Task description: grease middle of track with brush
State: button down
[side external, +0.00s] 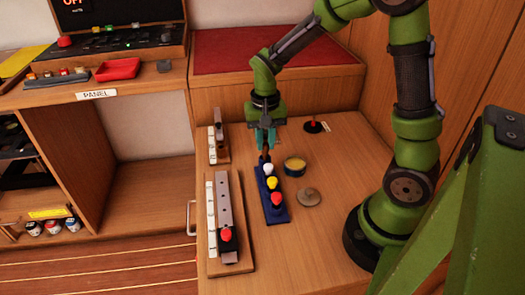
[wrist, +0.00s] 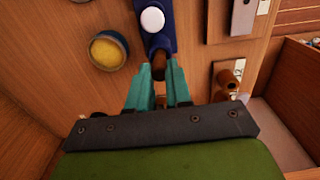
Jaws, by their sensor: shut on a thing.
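My gripper (wrist: 165,88) points down at the far end of the blue rack (side external: 275,210), its teal fingers shut on a brown handle, apparently the brush (wrist: 159,64). The brush's lower end is hard to make out, and I cannot tell whether it still sits in the rack. The rack also bears white, yellow and red knobs. A round open tin of yellow grease (side external: 294,165) stands right of the rack; it also shows in the wrist view (wrist: 108,50). The grey track (side external: 224,200) lies on a wooden board left of the rack, with a red-knobbed black slider (side external: 228,240) near its front end.
A round grey-brown lid (side external: 308,197) lies in front of the tin. A smaller board with a metal piece (side external: 219,145) lies behind the track. A red peg on a black base (side external: 314,125) stands at the back right. Bare tabletop lies to the front right.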

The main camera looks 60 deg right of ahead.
jog(key=shift+r, duration=0.15)
jog(key=shift+r, duration=3.1)
jog(key=shift+d+r, duration=0.1)
jog(key=shift+d, duration=0.15)
jog(key=s+d+r, duration=0.2)
jog(key=s+d, duration=0.3)
jog(key=s, duration=0.2)
notch_tip(320, 180, down, 6)
jog(key=shift+w, duration=0.25)
jog(key=shift+f, duration=0.65)
dwell(0.7)
